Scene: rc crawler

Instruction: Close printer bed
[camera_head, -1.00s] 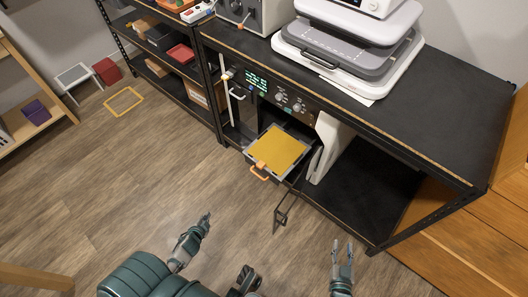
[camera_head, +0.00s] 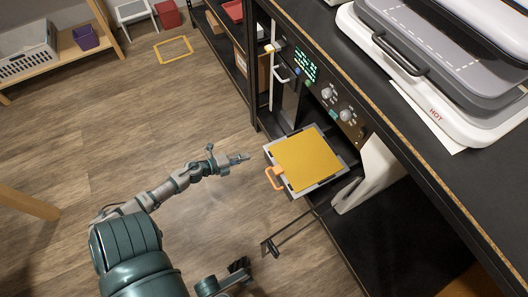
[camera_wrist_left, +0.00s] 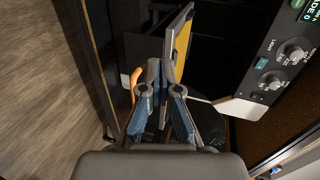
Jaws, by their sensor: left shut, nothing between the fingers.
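The printer bed (camera_head: 308,158) is a yellow plate on a grey frame. It sticks out of the front of the black printer under the bench. Its orange handle (camera_head: 274,178) faces me, at the bed's left front edge. My left gripper (camera_head: 243,158) is shut and empty, just left of the bed and apart from it in the head view. In the left wrist view, the bed (camera_wrist_left: 182,45) shows edge-on beyond my shut fingers (camera_wrist_left: 158,72), and the orange handle (camera_wrist_left: 135,84) is just left of them. Whether they touch is unclear.
A dark open door frame with a handle (camera_head: 270,247) juts out below the bed. A control panel with knobs (camera_head: 327,93) is above it. A heat press (camera_head: 450,60) marked HOT stands on the bench.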

